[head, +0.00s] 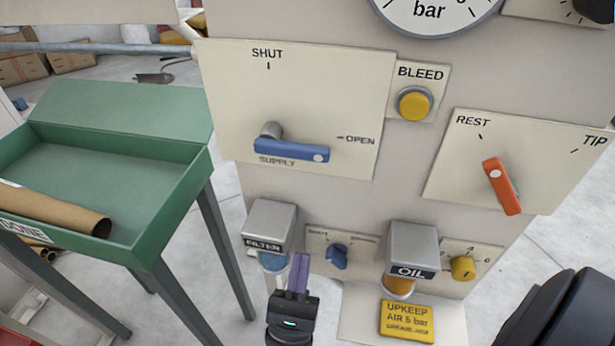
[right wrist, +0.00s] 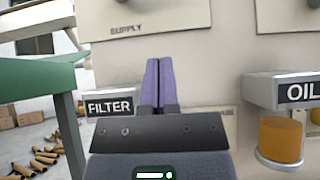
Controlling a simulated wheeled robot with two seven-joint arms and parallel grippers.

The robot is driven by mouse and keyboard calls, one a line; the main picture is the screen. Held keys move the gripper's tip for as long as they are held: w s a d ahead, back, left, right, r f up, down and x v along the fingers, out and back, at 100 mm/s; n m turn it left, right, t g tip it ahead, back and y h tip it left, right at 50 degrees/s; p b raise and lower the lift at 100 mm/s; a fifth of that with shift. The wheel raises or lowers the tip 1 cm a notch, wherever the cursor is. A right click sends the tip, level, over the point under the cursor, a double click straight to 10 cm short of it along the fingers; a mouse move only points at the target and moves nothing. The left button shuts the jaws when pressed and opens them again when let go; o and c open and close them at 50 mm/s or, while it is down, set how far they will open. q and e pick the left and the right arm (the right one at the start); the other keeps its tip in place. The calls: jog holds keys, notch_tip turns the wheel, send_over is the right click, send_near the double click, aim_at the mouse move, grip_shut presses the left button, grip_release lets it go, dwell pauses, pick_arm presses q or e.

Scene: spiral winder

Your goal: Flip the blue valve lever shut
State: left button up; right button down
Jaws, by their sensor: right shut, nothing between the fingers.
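The blue valve lever (head: 291,150) is on the cream SUPPLY panel (head: 340,80) of the machine front. It lies nearly level, reaching right from its grey pivot, with its white-dotted end just below the OPEN mark. The SHUT mark is straight above the pivot. My right gripper (head: 300,260) is below the lever and apart from it, in front of the FILTER and OIL units. Its purple fingers are shut together and empty. They point up in the right wrist view (right wrist: 158,65), below the SUPPLY lettering; the lever is not seen there. My left gripper is not in view.
The FILTER unit (head: 270,225) and OIL unit (head: 412,250) jut out below the panel, with a blue knob (head: 337,256) between them. A yellow BLEED button (head: 415,103) and an orange lever (head: 502,185) are to the right. A green tray table (head: 180,190) stands left.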

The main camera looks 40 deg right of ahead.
aim_at(291, 150)
jog(key=shift+r, duration=0.1)
jog(key=s+a+r+p+x, duration=0.1)
jog(key=r+p+x, duration=0.1)
jog(key=x, duration=1)
jog(key=shift+r+p, duration=0.2)
jog(key=shift+p, duration=0.65)
jog(key=shift+a, duration=0.1)
